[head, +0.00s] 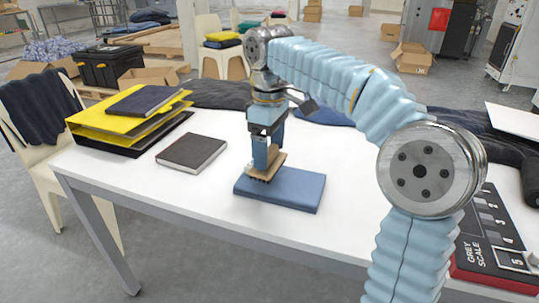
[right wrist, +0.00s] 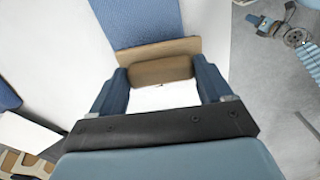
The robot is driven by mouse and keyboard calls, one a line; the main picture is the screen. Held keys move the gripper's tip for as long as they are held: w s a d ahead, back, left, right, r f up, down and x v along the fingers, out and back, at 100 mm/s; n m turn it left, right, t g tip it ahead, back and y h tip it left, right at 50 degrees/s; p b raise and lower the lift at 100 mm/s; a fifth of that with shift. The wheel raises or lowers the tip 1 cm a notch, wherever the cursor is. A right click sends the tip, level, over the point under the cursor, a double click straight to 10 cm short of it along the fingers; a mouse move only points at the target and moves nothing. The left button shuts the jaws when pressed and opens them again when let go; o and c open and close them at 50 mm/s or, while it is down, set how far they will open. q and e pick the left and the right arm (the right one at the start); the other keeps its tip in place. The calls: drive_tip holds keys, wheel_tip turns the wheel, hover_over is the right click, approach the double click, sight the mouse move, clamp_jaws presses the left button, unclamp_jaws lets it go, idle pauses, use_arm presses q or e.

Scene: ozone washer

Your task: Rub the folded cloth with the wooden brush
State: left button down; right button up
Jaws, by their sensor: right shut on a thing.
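The folded cloth (head: 295,193) is a flat blue rectangle on the white table in the head view. It also shows at the top of the right wrist view (right wrist: 140,20). My right gripper (head: 267,158) points down over its back left part, shut on the wooden brush (head: 262,175). In the right wrist view the tan brush (right wrist: 160,60) sits between the two blue fingers. The bristles are at the cloth's surface; I cannot tell if they press on it. What seems to be my left gripper (right wrist: 262,25) shows small at the top right of the right wrist view, its jaws unclear.
A dark notebook (head: 191,152) lies left of the cloth, and yellow folders (head: 95,125) are stacked farther left. Dark garments lie along the table's back edge. A grey scale card (head: 490,235) is at the right. Bare white table (head: 170,195) lies front left of the cloth.

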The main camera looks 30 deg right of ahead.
drive_tip(key=shift+r, duration=1.15)
drive_tip(key=shift+r, duration=1.5)
